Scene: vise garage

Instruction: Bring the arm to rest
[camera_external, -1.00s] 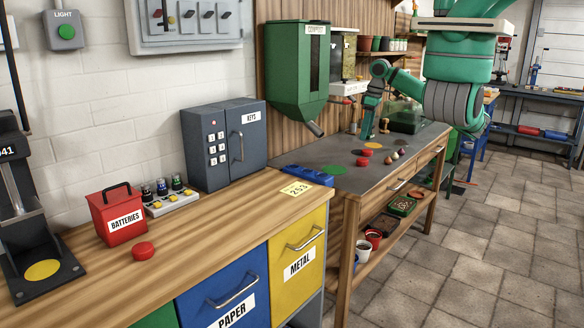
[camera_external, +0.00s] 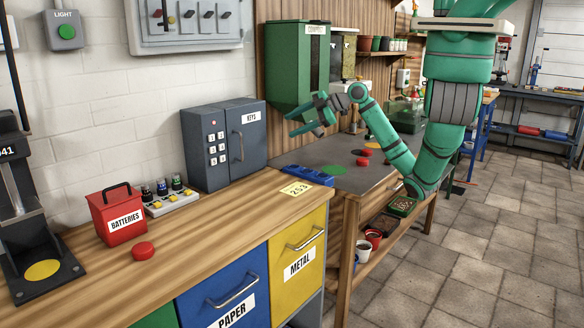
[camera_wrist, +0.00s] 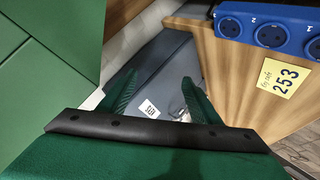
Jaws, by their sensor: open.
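My gripper (camera_external: 291,124) is open and empty in the outside view. It hangs in the air in front of the green wall dispenser and right of the grey key safe (camera_external: 222,146), pointing left. In the wrist view both green fingers of my gripper (camera_wrist: 160,88) stand apart, and the grey safe (camera_wrist: 168,55) shows beyond and between them. My arm is bent, with its elbow low over the right side of the far bench.
The green dispenser (camera_external: 283,65) hangs close to my gripper and fills the left of the wrist view. A blue socket strip (camera_external: 296,174) and a yellow note (camera_external: 296,188) lie on the near wooden bench (camera_external: 190,236). The floor at right is clear.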

